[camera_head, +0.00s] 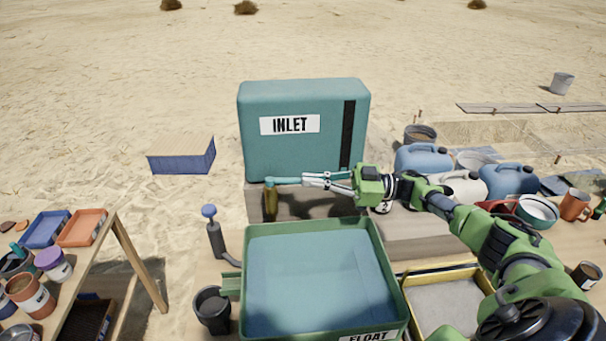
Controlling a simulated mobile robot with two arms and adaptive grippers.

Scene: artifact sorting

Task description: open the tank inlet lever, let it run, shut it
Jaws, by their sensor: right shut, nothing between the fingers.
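The teal tank (261,149) with an INLET label and a dark vertical strip stands on a block at the centre. A brass valve (270,203) is below its front left. The teal inlet lever (284,181) extends from the valve's top toward the right, roughly level. My right gripper (306,180) is shut and empty, with its fingertips at the lever's right end. I cannot tell whether they touch it. My left gripper is not in view. Below the valve is a green-rimmed tub (254,290) labelled FLOAT, with a flat blue-green surface inside.
A hand pump (215,240) with a blue knob and a dark bucket (212,309) stand left of the tub. A yellow-rimmed tray (412,303) is right of it. Jerrycans (424,161) crowd the right. A wooden table (137,262) is at left. Open sand lies behind.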

